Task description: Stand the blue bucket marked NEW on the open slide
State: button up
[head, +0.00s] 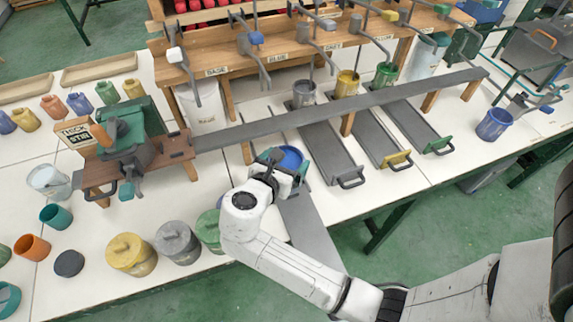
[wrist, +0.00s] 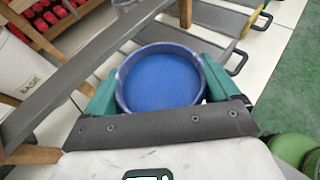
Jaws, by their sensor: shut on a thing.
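My gripper (head: 280,163) is shut on a blue bucket (head: 291,158), with a green finger on each side of it. In the wrist view the bucket (wrist: 161,80) shows its round rim and blue inside, roughly upright. No NEW mark can be read on it. A long grey slide (head: 308,232) runs out past the table's front edge, below and in front of my gripper. My gripper and arm hide its back part. I cannot tell whether the bucket touches it.
A second blue bucket (head: 495,124) stands at the right. Grey slides with handles, one yellow (head: 397,160), lie right of my gripper. A long grey rail (head: 340,107) crosses behind it. Lidded yellow (head: 131,256) and grey (head: 177,243) pots stand at the front left.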

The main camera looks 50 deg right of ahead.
aim_at(287, 166)
jog(key=w+d+f, duration=0.1)
jog(key=f, duration=0.1)
jog(key=d+f, duration=0.2)
jog(key=w+d+f, duration=0.1)
jog(key=shift+w+d+f, duration=0.15)
jog(key=shift+w+f, duration=0.15)
jog(key=shift+f, duration=1.7)
jog(key=shift+f, duration=0.15)
jog(key=o, duration=1.5)
